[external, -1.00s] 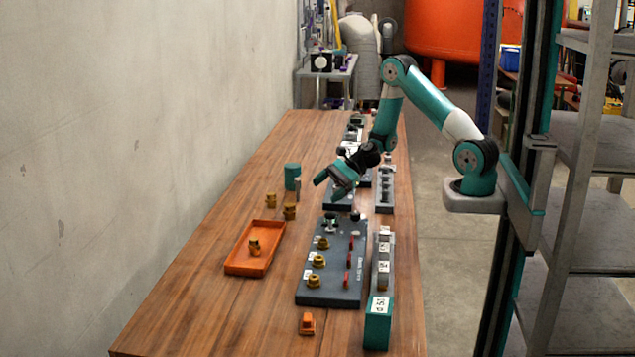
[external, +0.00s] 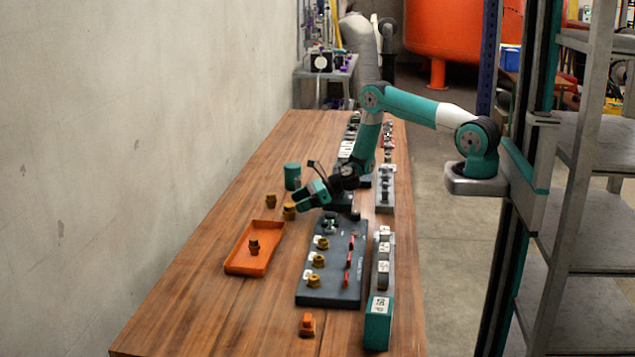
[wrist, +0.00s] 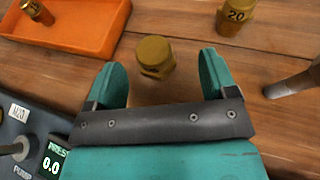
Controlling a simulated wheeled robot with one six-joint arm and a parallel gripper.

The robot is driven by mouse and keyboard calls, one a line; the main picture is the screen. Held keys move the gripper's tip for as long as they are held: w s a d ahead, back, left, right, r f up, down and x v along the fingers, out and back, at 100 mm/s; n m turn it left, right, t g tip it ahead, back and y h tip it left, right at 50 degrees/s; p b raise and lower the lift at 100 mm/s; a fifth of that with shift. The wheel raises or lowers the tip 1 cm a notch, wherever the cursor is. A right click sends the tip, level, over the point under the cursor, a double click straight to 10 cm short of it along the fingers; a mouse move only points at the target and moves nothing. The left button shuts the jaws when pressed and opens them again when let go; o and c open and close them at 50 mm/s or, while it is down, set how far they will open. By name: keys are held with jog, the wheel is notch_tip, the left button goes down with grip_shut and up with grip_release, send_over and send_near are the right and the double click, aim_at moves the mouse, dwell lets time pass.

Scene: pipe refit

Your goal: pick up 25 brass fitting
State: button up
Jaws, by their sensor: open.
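A brass fitting (wrist: 153,56) stands on the wooden table between and just beyond the two teal fingers of my gripper (wrist: 162,70) in the wrist view; no number on it is readable. In the external view this fitting (external: 288,212) is close to the left of my gripper (external: 303,198), partly hidden by it. My gripper is open and empty. Another brass fitting, marked 20 (wrist: 236,16), stands farther away and right in the wrist view; it also shows in the external view (external: 271,200). A third brass fitting (external: 254,245) is in the orange tray (external: 232,266).
A dark panel (external: 345,290) with several brass fittings and red handles lies right of the tray. A teal cylinder (external: 292,177) stands behind my gripper. A grey rod (wrist: 294,83) is close right of the fingers. An orange piece (external: 307,324) is at the front.

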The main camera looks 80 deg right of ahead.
aim_at(285, 211)
jog(key=shift+w+a+f+p, duration=0.1)
jog(key=shift+w+a+p, duration=0.2)
jog(key=shift+w, duration=0.25)
jog(key=x, duration=0.2)
jog(key=p+x, duration=0.1)
jog(key=x, duration=0.1)
jog(key=shift+w+a, duration=0.1)
jog(key=shift+a, duration=0.2)
jog(key=shift+f, duration=0.1)
jog(key=shift+c, duration=0.3)
jog(key=c, duration=1)
